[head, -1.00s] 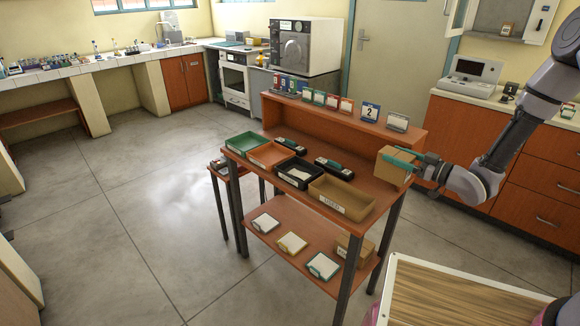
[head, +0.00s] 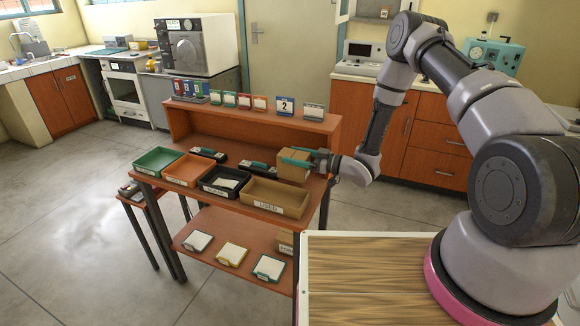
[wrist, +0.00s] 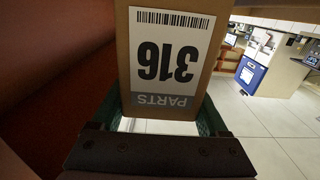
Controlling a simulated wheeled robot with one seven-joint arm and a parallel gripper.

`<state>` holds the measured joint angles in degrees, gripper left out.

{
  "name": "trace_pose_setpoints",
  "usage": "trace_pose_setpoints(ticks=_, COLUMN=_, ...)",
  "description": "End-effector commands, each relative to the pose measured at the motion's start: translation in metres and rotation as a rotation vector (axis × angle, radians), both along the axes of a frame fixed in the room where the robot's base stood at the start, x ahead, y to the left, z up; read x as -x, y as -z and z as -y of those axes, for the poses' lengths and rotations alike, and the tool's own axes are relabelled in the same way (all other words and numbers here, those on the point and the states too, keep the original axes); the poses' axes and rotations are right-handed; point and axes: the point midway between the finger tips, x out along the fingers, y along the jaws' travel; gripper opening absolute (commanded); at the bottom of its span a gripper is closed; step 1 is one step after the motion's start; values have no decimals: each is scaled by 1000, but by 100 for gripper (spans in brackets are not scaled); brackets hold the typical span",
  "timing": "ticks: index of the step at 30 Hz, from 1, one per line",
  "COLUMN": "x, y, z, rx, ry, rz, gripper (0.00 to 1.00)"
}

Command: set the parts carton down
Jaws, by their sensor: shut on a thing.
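The parts carton (head: 293,168) is a brown cardboard box at the right end of the wooden workbench top (head: 225,203). In the wrist view the parts carton (wrist: 170,62) fills the middle, with a white label reading "316" and "PARTS" upside down. My gripper (head: 299,158) comes in from the right with its green fingers shut on the carton. Whether the carton's underside touches the bench top cannot be told.
Green (head: 158,161), orange (head: 189,169) and black (head: 223,180) trays and a tan "USED" bin (head: 275,196) line the bench front, the bin close before the carton. A raised back shelf (head: 250,119) holds several cards. Dark handheld devices lie behind the trays.

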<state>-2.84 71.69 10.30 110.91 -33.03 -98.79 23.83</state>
Motion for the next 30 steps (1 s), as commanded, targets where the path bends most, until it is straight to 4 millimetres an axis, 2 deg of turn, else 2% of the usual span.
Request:
trace_pose_setpoints(ticks=4, x=0, y=11, z=0, rx=1, ry=-1, rz=2, gripper=4)
trace_pose_setpoints(ticks=10, x=0, y=39, z=0, rx=0, ry=-1, rz=1, gripper=4)
trace_pose_setpoints(ticks=21, x=0, y=43, z=0, rx=0, ry=0, rz=2, gripper=4)
trace_pose_setpoints(ticks=22, x=0, y=43, z=0, rx=0, ry=0, rz=2, gripper=85)
trace_pose_setpoints(ticks=23, x=0, y=43, z=0, rx=1, ry=0, rz=2, gripper=96)
trace_pose_setpoints(ticks=24, x=0, y=43, z=0, rx=1, ry=0, rz=2, gripper=100)
trace_pose_setpoints(ticks=30, x=0, y=43, z=0, rx=1, ry=0, rz=2, gripper=100)
